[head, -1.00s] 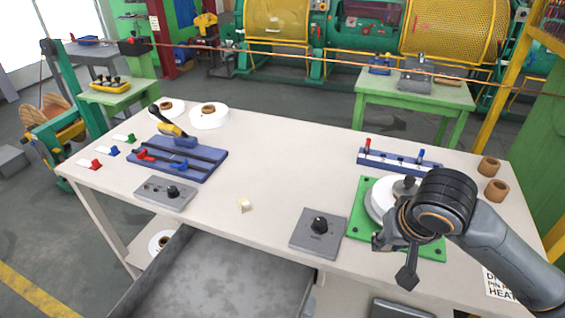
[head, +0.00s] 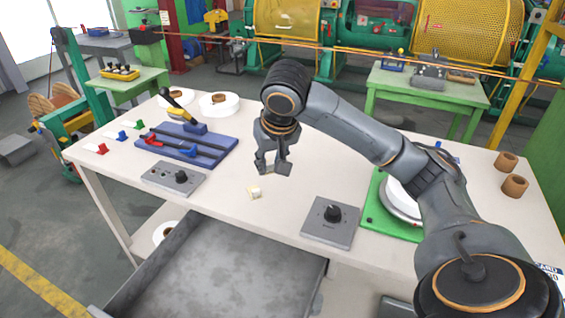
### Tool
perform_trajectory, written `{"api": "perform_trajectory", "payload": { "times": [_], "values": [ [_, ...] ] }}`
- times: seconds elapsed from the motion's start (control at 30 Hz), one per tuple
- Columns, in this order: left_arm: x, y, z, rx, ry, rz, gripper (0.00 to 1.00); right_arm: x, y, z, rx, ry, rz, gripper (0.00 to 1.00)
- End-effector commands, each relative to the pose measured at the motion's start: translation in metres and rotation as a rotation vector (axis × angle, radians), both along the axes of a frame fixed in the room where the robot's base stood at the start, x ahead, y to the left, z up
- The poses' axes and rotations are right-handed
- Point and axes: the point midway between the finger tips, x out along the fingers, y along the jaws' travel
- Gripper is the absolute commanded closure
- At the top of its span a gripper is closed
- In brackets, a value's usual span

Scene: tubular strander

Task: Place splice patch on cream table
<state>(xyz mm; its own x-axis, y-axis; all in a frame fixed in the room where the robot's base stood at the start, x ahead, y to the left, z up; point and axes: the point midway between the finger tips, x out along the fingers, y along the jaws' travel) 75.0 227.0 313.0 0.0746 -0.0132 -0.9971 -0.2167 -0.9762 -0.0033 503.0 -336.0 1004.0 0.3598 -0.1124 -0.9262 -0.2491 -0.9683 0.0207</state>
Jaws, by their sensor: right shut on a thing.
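The cream table (head: 300,215) fills the middle of the head view. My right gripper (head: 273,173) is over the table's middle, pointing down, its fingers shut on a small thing. I take this to be the splice patch, but it is mostly hidden by the fingers and too small to make out clearly. A small cream-coloured block (head: 254,192) lies on the table just in front of the gripper, apart from it in the picture. My left gripper is not in view.
A blue fixture (head: 185,150) and a grey control box (head: 173,179) stand on the left. A grey knob box (head: 331,221) and a green plate (head: 377,217) with a round white disc are on the right. An open grey drawer (head: 215,260) juts out in front.

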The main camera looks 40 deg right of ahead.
Motion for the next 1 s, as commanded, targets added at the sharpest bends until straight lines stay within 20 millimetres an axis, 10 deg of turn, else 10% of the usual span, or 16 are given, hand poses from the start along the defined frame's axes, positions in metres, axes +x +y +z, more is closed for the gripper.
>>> {"api": "perform_trajectory", "payload": {
  "times": [0.57, 1.0],
  "values": [
    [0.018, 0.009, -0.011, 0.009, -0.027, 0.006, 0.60, 0.038, -0.118, -0.035, 0.013, -0.005, -0.055, 0.84],
    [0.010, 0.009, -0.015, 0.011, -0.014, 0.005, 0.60, 0.054, -0.154, -0.085, 0.013, -0.008, -0.049, 1.00]
  ]
}}
